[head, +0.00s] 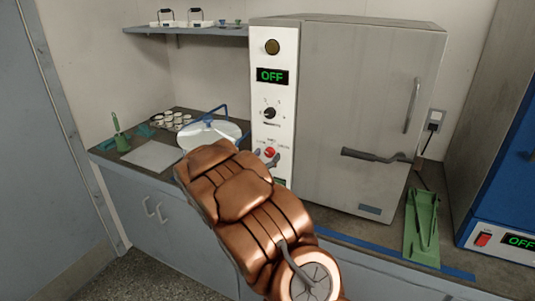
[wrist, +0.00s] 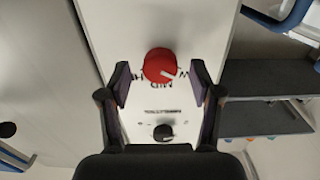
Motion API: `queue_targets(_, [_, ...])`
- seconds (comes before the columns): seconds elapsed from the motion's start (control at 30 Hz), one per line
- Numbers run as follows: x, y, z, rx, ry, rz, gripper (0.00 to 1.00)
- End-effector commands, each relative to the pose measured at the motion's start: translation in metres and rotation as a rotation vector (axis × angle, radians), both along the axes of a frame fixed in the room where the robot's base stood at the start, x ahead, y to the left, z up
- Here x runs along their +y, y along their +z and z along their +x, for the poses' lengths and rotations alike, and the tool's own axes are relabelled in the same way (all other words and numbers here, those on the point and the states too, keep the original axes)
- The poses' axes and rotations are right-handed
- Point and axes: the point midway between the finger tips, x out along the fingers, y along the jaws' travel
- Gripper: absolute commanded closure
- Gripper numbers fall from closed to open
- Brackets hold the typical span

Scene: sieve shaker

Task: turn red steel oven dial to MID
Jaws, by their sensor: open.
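The red oven dial (wrist: 158,62) sits on the white control panel of the steel oven (head: 350,110). In the wrist view, which shows the panel upside down, its white pointer mark aims right and slightly down, toward a label partly hidden by a finger. The MID label (wrist: 161,85) lies just below the dial there. My gripper (wrist: 161,80) is open, with one finger on each side of the dial and gaps between. In the head view the dial (head: 270,152) shows between the fingertips, and my copper-coloured arm hides the lower panel.
A black knob (head: 269,113) and an OFF display (head: 271,76) are above the dial on the panel. The oven's door handle (head: 378,156) sticks out to the right. A round glass-like lid (head: 213,133) lies on the counter left of the oven. A green tray (head: 421,225) is at right.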

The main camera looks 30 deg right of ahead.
Motion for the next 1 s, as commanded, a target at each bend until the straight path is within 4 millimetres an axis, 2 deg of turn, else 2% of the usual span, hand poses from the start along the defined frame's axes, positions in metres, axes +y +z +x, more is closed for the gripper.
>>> queue_targets(0.2, [-0.0115,0.0006,0.0055,-0.001,-0.002,0.001,0.36])
queue_targets(0.53, [-0.0126,0.0002,0.0069,-0.001,0.0,0.001,0.36])
queue_targets(1.0, [-0.0123,0.0,0.0069,-0.001,-0.001,0.001,0.85])
